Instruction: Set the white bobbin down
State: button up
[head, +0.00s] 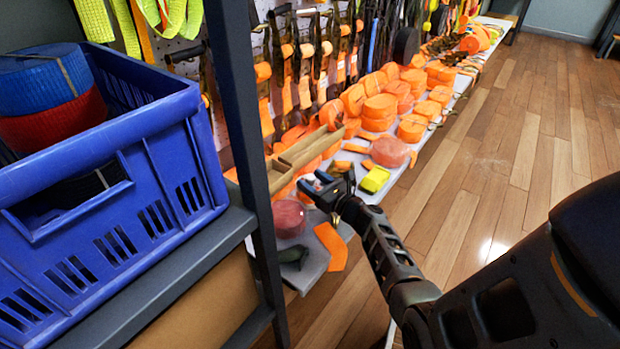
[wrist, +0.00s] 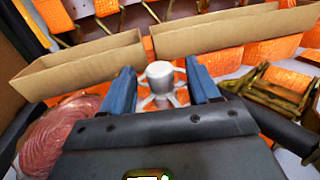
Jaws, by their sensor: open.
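The white bobbin (wrist: 160,76) stands between my two blue fingertips in the wrist view. My gripper (wrist: 163,88) is open, with a finger on either side of the bobbin and a visible gap. What the bobbin's base rests on is hidden behind the gripper body. In the head view my gripper (head: 322,186) is low over the near end of the white shelf, beside a cardboard divider. I cannot make out the bobbin in the head view.
Cardboard trays (wrist: 85,65) stand just beyond the fingers. A reddish roll (wrist: 62,135) lies at left; brass buckles (wrist: 268,100) lie at right. A yellow block (head: 374,180) and orange strap rolls (head: 380,112) crowd the shelf. A blue crate (head: 110,190) stands at left.

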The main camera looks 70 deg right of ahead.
jog(key=p+v, duration=0.3)
jog(key=v, duration=0.7)
jog(key=shift+s+a+r, duration=0.1)
jog(key=shift+s+a, duration=0.05)
jog(key=shift+s, duration=0.05)
